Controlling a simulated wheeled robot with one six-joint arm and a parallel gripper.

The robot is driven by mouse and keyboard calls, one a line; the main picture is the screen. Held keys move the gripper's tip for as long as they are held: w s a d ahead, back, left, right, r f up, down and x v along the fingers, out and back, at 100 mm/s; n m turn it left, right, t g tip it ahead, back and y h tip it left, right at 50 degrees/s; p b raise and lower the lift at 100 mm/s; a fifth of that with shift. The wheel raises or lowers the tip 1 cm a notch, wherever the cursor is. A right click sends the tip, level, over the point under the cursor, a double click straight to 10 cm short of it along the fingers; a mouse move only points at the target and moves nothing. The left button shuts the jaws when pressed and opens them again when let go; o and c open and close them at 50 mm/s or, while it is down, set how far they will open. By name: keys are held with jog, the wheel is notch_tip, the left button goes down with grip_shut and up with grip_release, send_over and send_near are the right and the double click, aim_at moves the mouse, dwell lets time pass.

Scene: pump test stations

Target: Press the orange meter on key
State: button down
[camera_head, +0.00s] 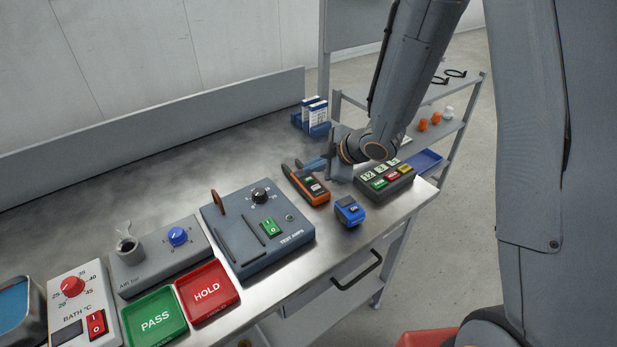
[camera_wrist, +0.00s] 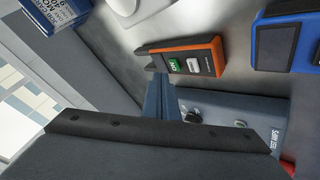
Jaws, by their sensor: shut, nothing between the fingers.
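The orange and black meter (camera_head: 308,186) lies on the steel bench, behind the small blue device. In the wrist view the meter (camera_wrist: 208,48) shows a green ON key (camera_wrist: 174,65) and a pale key (camera_wrist: 194,65) beside it. My gripper (camera_head: 308,164) is just behind the meter in the head view. In the wrist view my shut, empty fingers (camera_wrist: 158,78) end close to the green key, at its left in the picture. I cannot tell whether they touch the meter.
A blue device (camera_head: 349,211) sits in front of the meter, and a dark keypad box (camera_head: 385,183) to its right. Red HOLD (camera_head: 207,291) and green PASS (camera_head: 154,317) trays lie front left.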

notch_tip(320, 180, up, 5)
jog(key=p, duration=0.4)
dwell(0.4)
jog(key=s+d+r+m+h, duration=0.25)
jog(key=s+d+m, duration=0.2)
jog(key=d, duration=0.25)
jog(key=s+d+r+m+h, duration=0.1)
jog(key=s+d+m+h, duration=0.25)
jog(key=d+m, duration=0.3)
jog(key=s+d+r+m+g+b, duration=0.1)
jog(key=s+m+g, duration=0.4)
jog(key=s, duration=0.9)
jog(key=shift+d+r+m+h, duration=0.3)
jog(key=shift+d+r+m, duration=0.3)
jog(key=shift+m, duration=0.5)
jog(key=shift+d+f, duration=0.1)
